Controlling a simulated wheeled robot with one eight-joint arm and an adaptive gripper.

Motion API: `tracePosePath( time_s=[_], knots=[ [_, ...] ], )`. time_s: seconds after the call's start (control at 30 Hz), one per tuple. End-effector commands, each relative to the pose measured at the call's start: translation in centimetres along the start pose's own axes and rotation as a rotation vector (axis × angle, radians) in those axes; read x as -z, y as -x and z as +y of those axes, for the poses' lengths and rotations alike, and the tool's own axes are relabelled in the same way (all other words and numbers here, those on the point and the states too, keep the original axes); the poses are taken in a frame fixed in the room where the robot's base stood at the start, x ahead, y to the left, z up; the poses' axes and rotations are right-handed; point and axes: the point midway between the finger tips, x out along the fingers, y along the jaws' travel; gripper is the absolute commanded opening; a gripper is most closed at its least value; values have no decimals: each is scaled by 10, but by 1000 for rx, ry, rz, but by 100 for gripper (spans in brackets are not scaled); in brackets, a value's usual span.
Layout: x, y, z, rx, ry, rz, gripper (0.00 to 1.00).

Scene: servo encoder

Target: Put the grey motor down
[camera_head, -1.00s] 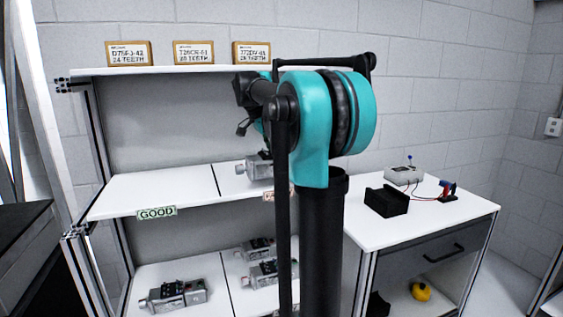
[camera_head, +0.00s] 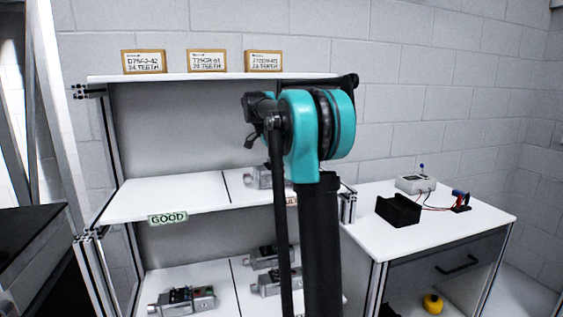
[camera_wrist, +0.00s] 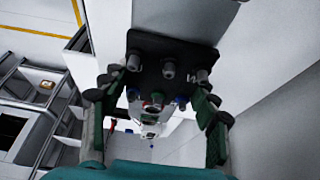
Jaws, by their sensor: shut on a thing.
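In the wrist view my gripper (camera_wrist: 158,108) has a finger on each side of a grey motor (camera_wrist: 168,62). It is shut on the motor, whose dark end plate with several round connectors faces the camera. I cannot tell whether the motor touches a surface below. In the head view my arm's teal joint and dark links stand in front of the shelf, and the gripper and held motor cannot be made out. Another grey motor (camera_head: 262,178) sits on the middle shelf (camera_head: 140,200), right of its dividing line, partly behind my arm.
The middle shelf's left part, above the GOOD label (camera_head: 168,218), is bare. Several motors lie on the lower shelf, one at left (camera_head: 183,301). Labelled boxes (camera_head: 206,61) stand on top. The right-hand table (camera_head: 365,232) holds a black cradle (camera_head: 398,210) and tester (camera_head: 415,184).

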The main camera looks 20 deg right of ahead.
Motion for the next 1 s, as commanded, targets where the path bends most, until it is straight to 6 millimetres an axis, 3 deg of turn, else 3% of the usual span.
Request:
tracePosePath(
  time_s=[0.37,0.4,0.53,0.87,1.0],
  knots=[
    [-1,-2,0,0,0,1,0],
    [-1,-4,0,0,0,0,62],
    [-1,-3,0,0,0,0,78],
    [-1,-2,0,0,0,0,80],
    [-1,6,0,0,1,0,80]
  ],
)
